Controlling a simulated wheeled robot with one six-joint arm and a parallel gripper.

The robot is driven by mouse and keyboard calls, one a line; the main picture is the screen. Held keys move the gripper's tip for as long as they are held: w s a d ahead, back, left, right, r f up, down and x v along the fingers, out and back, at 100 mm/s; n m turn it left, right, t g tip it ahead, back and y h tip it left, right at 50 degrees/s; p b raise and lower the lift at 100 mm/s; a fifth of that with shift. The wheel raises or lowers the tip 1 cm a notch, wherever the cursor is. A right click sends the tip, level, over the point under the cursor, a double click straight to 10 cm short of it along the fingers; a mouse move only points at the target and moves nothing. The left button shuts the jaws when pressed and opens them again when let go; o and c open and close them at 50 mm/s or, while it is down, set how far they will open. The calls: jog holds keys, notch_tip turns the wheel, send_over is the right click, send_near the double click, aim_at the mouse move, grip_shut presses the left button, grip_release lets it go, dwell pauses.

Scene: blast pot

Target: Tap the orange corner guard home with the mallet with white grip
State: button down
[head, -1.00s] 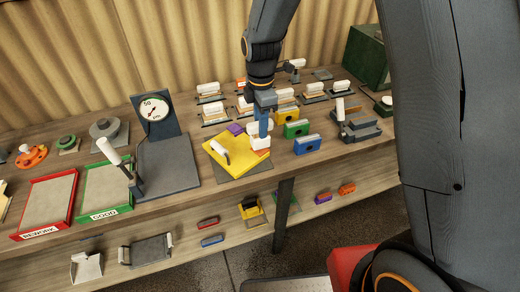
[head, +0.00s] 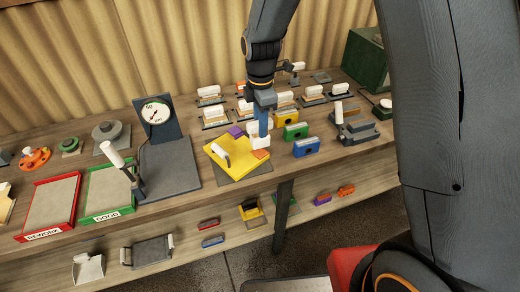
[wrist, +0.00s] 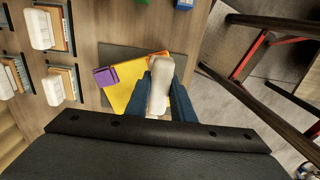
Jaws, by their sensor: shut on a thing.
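My gripper (head: 261,126) is shut on the mallet with white grip (head: 261,142), over the right part of a yellow plate (head: 222,164). In the wrist view the mallet's pale end (wrist: 160,86) sits between my blue fingers. The orange corner guard (head: 260,154) is at the plate's right corner, just below the mallet; a small part shows in the wrist view (wrist: 156,56). The mallet looks slightly above the guard; I cannot tell how tightly the guard is seated. A purple corner guard (head: 236,131) is at the back corner. The plate has a white handle (head: 220,149).
Green (head: 296,131) and blue (head: 306,147) blocks stand close to the right. Several white-handled pieces fill the bench behind. A gauge stand (head: 156,112), a green tray (head: 110,214) and a red tray (head: 48,234) are at left. The front bench edge is near the plate.

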jog(key=shift+f, duration=0.1)
jog(key=shift+r+p, duration=0.8)
jog(key=shift+r, duration=1.7)
jog(key=shift+s, duration=0.1)
